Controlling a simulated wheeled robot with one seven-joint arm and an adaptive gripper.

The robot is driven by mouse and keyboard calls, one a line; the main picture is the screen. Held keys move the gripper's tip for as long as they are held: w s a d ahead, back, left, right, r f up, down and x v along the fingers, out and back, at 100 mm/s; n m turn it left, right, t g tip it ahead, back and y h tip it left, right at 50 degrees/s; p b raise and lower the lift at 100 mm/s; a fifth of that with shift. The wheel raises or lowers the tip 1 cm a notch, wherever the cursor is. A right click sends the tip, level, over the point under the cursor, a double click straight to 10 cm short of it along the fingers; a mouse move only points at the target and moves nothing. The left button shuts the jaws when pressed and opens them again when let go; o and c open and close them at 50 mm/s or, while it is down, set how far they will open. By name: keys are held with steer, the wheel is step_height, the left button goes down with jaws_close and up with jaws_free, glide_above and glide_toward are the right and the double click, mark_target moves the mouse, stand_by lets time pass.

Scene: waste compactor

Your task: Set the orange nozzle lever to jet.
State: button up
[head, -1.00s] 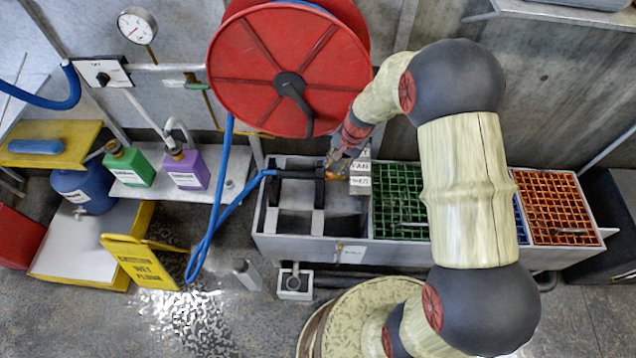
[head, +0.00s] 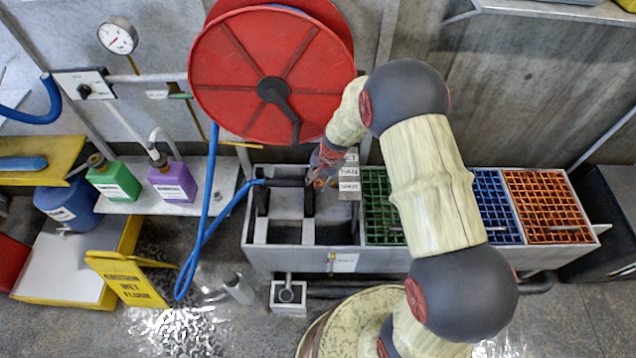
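The spray nozzle (head: 284,183) is a dark piece lying across the top of the grey trough at its left end, with the blue hose joined to its left side. A small orange part, likely the nozzle lever (head: 320,184), shows at the nozzle's right end. My gripper (head: 316,180) reaches down from the upper right and is right at this orange part, partly covering it. Whether its fingers touch or hold the lever cannot be told. Small label plates (head: 349,187) stand just right of the lever; their words are too small to read surely.
A red hose reel (head: 235,70) hangs close above my gripper. The blue hose (head: 205,225) loops down at left. Green (head: 378,195), blue and orange grates fill the trough's right. Green and purple jugs (head: 173,183) and a yellow wet-floor sign (head: 125,278) stand left.

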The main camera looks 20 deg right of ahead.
steer(key=c, duration=0.3)
steer(key=c, duration=0.4)
jaws_close()
stand_by(0.3)
